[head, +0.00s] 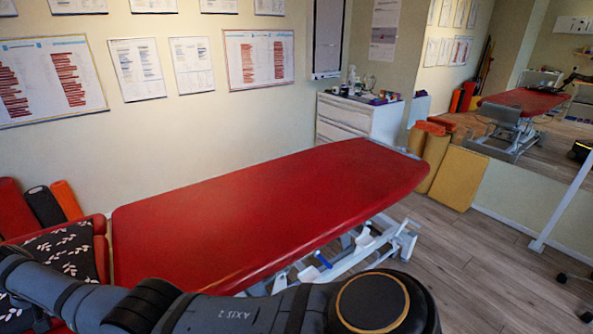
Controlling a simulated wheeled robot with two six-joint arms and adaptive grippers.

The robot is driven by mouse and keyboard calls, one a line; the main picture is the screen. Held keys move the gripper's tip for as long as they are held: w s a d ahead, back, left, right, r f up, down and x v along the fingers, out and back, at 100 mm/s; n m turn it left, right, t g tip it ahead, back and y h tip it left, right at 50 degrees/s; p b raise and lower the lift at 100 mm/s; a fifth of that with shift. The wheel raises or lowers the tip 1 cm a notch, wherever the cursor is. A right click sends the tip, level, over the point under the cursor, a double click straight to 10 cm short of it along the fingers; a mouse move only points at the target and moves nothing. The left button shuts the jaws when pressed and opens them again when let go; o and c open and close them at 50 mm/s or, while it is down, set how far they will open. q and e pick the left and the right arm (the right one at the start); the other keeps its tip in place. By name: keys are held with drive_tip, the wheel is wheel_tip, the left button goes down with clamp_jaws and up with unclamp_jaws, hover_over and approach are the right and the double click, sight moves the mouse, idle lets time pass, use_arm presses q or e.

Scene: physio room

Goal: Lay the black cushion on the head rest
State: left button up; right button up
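The black cushion (68,247) with a white leaf pattern is at the left edge of the head view. It lies over the red head rest (102,258) at the left end of the red treatment table (250,205). Red padding shows behind it and to its right. My arm crosses in front and hides the cushion's near part, so I cannot tell whether it lies fully flat or whether anything touches it there. Neither of my grippers is in view.
The table top is bare. Red, black and orange rolls (66,199) stand behind the head rest. A white cabinet (350,120) with small items and a yellow block (459,178) stand beyond the table's far end. The wooden floor at the right is mostly clear. A mirror reflects the room.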

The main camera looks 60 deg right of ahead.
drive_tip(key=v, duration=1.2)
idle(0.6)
